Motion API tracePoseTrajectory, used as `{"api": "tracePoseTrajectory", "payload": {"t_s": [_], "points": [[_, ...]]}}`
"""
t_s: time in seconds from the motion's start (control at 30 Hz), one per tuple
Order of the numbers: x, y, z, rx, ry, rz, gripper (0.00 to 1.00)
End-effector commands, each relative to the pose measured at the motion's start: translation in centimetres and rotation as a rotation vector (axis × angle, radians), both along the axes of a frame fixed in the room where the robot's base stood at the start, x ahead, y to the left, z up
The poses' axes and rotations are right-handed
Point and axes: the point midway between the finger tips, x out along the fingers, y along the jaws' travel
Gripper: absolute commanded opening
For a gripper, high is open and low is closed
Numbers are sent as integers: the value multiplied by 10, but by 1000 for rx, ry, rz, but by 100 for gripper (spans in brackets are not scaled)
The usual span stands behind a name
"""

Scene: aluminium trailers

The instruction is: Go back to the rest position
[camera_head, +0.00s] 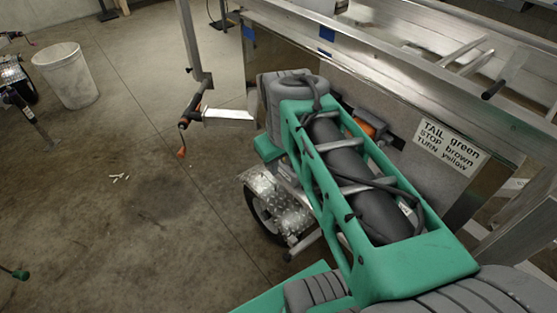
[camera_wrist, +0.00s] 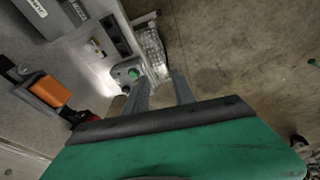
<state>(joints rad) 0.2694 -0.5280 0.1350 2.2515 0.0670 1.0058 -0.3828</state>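My gripper (camera_wrist: 163,82) shows in the wrist view as two grey fingers standing apart beyond its green body. Bare floor shows between them and I see nothing held. The fingertips are close to a small grey fitting with a green button (camera_wrist: 133,73) at the trailer side. I cannot tell whether they touch it. In the head view my arm reaches out over the trailer's side, and the gripper's fingers are hidden behind it.
An aluminium trailer (camera_head: 420,40) with a wiring sign (camera_head: 449,145) runs along the right. Its diamond-plate fender (camera_head: 277,206) and wheel are below my arm. An orange block (camera_wrist: 50,91) is beside my gripper. A white bucket (camera_head: 66,76) stands far left. The floor at left is mostly open.

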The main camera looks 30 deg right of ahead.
Motion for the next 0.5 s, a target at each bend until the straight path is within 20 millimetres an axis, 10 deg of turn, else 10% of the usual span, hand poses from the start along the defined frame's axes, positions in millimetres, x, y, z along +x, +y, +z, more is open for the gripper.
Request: {"api": "tracePoseTrajectory", "payload": {"t_s": [0.5], "points": [[-1, 7, -2, 7, -3, -3, 31]]}}
